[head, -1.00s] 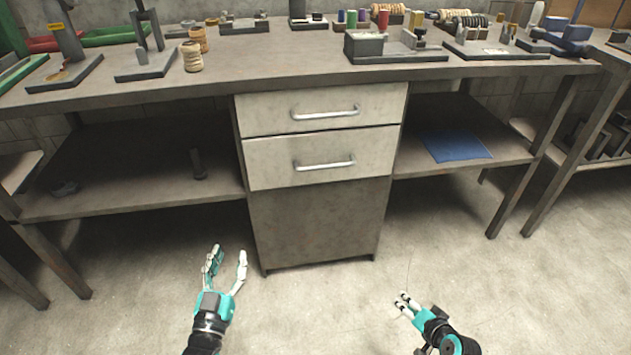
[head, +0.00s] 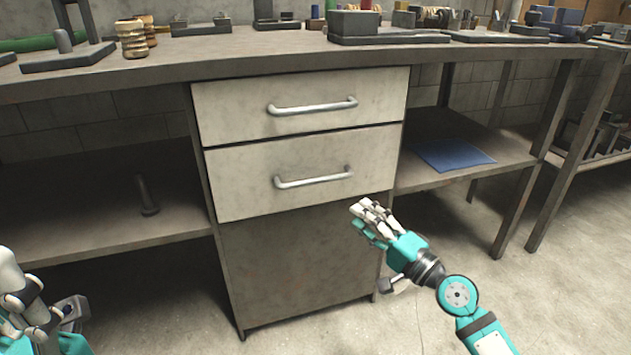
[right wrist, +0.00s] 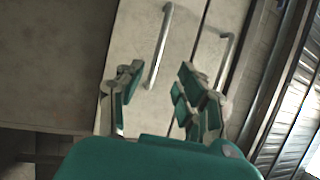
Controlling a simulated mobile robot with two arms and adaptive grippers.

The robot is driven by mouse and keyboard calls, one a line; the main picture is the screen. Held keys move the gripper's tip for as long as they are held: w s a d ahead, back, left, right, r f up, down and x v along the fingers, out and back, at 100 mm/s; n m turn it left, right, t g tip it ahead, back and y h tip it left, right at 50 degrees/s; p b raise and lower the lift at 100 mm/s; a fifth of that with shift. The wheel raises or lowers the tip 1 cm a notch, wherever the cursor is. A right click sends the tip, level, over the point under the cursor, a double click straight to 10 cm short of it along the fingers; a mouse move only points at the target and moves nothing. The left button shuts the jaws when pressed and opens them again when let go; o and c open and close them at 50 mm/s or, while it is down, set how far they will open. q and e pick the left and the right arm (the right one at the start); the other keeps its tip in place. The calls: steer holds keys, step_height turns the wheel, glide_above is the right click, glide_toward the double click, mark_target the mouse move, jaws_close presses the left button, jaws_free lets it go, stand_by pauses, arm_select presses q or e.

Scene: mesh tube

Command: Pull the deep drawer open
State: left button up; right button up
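The drawer unit has two pale drawer fronts, both flush and closed. The lower, taller front is the deep drawer (head: 240,185), with a silver bar handle (head: 314,178). My right gripper (head: 367,212) is just below and right of that handle, in front of the unit, apart from the handle. In the right wrist view its fingers (right wrist: 160,98) are spread with nothing between them. The deep drawer's handle (right wrist: 161,45) shows ahead of them, turned nearly upright in that view. My left gripper (head: 25,305) is partly cut off at the lower left, far from the drawer; its opening is unclear.
The upper drawer (head: 235,108) has its own handle (head: 312,106). The workbench top (head: 150,72) overhangs the drawers and carries fixtures along the back. A blue sheet (head: 452,155) lies on the right shelf. The floor in front is clear.

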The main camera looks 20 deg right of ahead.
mark_target(317, 181)
steer(key=x, duration=1.4)
steer(key=shift+w+f+b, duration=0.1)
steer(key=shift+w+b, duration=0.05)
steer(key=shift+b, duration=0.15)
jaws_close()
